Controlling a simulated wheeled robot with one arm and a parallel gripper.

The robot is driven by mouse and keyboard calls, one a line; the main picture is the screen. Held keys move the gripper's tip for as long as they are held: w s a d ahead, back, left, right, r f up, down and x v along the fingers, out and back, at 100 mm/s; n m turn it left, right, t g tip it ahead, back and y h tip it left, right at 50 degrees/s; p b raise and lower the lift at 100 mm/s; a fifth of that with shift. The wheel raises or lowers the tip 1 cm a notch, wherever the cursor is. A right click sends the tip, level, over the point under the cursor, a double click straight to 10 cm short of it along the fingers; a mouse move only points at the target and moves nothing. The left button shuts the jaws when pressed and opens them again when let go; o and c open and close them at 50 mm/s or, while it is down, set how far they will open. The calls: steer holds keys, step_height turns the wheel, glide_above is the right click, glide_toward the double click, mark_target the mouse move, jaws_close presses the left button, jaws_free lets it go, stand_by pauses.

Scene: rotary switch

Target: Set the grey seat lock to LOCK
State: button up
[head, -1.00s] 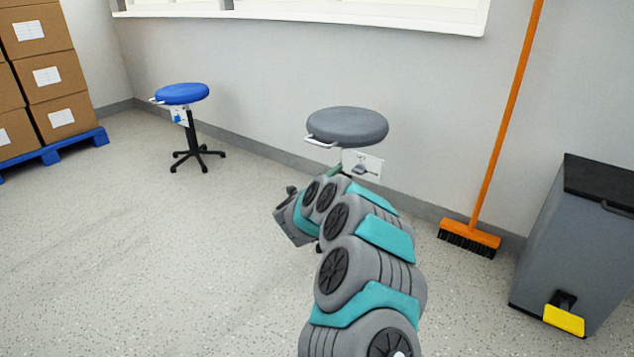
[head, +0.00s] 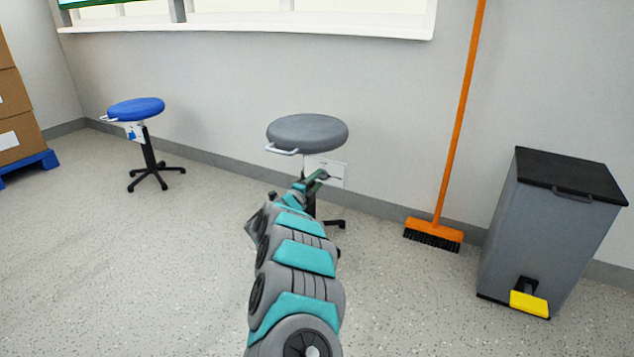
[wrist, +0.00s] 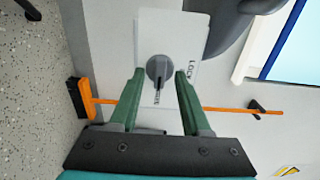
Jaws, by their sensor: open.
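The grey stool seat (head: 307,133) stands near the wall, with a light handle at its left and a white label plate (head: 331,172) below it. In the wrist view the plate (wrist: 190,30) carries a dark grey rotary knob (wrist: 158,70), the seat lock. The word LOCK is printed to the knob's right; other lettering near its lower end is partly covered by the knob. My gripper (wrist: 153,78) is open, its two green fingers on either side of the knob's lower part, with gaps visible. In the head view my gripper (head: 316,180) is in front of the plate.
A blue stool (head: 136,110) with its own plate stands at the left. An orange broom (head: 458,120) leans on the wall to the right, beside a grey pedal bin (head: 550,235). Boxes on a blue pallet (head: 30,166) stand at far left. The floor between is clear.

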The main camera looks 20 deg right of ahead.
steer(key=shift+w+d, duration=0.1)
steer(key=shift+w, duration=0.05)
steer(key=shift+c, duration=0.4)
jaws_close()
